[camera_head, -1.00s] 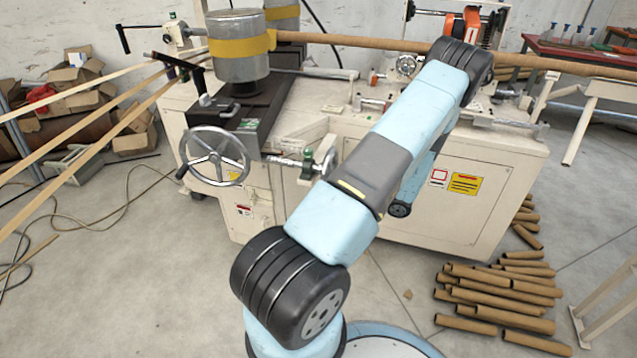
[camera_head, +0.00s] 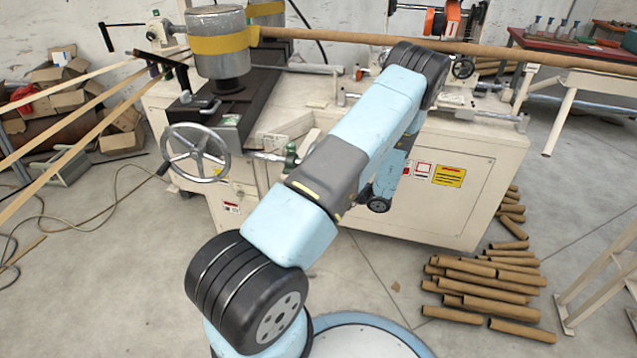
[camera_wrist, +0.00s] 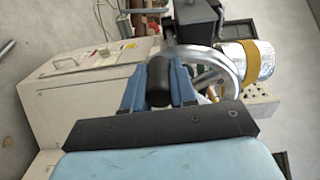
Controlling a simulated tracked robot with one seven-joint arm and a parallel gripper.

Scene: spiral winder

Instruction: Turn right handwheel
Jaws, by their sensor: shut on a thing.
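In the wrist view, a metal handwheel (camera_wrist: 232,68) with spokes lies just beyond my gripper (camera_wrist: 159,72). The blue fingers are shut on its black handle (camera_wrist: 158,90), one finger on each side. My gripper and this wheel are hidden behind my arm in the head view. Another metal handwheel (camera_head: 196,152) shows on the left front of the machine, with its own black handle free of my gripper.
The cream machine cabinet (camera_head: 460,205) stands close behind my arm. A drum with a yellow belt (camera_head: 222,44) stands above the left handwheel. Cardboard tubes (camera_head: 490,290) lie on the floor at right. The floor at front left is mostly clear.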

